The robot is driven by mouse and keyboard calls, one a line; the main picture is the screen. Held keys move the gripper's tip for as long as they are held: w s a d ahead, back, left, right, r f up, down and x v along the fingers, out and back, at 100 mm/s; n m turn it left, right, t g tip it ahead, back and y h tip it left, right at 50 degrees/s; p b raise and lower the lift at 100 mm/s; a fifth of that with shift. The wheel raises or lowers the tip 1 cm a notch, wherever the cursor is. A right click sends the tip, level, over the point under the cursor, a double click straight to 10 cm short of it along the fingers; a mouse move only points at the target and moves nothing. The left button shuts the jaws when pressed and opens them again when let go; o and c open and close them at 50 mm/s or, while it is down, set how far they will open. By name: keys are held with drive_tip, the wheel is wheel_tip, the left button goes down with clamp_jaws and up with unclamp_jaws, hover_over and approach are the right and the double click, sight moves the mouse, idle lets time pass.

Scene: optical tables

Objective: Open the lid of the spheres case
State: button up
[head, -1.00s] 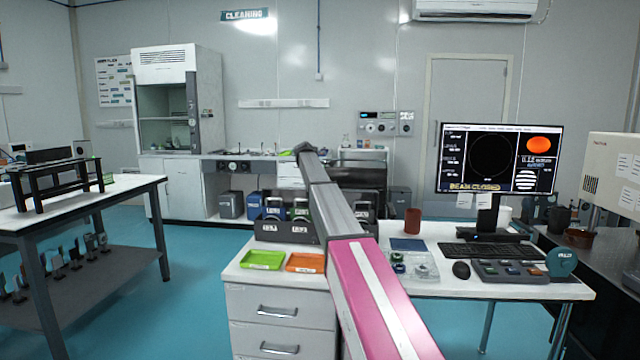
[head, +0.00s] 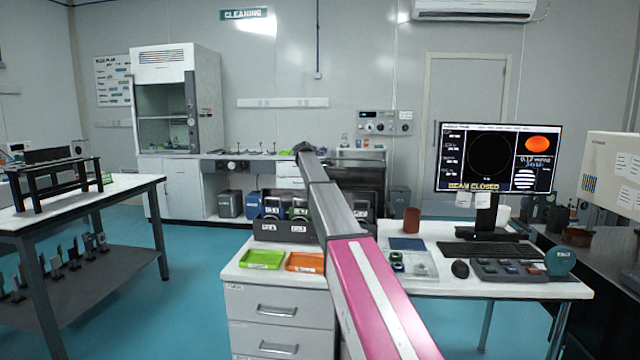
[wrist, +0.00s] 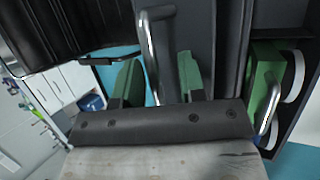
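Several small cases stand in a dark open rack (head: 268,235) on the drawer cabinet, among them a green one (head: 300,207) and a blue one (head: 271,205). Their labels are too small to read, so I cannot tell which is the spheres case. A bent metal handle (wrist: 150,55) shows between and beyond the fingers, apparently not gripped. Another green case (wrist: 262,72) with a metal handle is at the right. My arm hides part of the rack in the head view.
A green tray (head: 262,259) and an orange tray (head: 304,262) lie in front of the rack. At the right, a desk holds a monitor (head: 497,158), a keyboard (head: 487,250) and a brown cup (head: 411,220). Open blue floor (head: 190,290) lies left of the cabinet.

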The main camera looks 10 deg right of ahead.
drive_tip(key=v, duration=1)
drive_tip(key=shift+a+r, duration=0.15)
drive_tip(key=shift+r, duration=0.2)
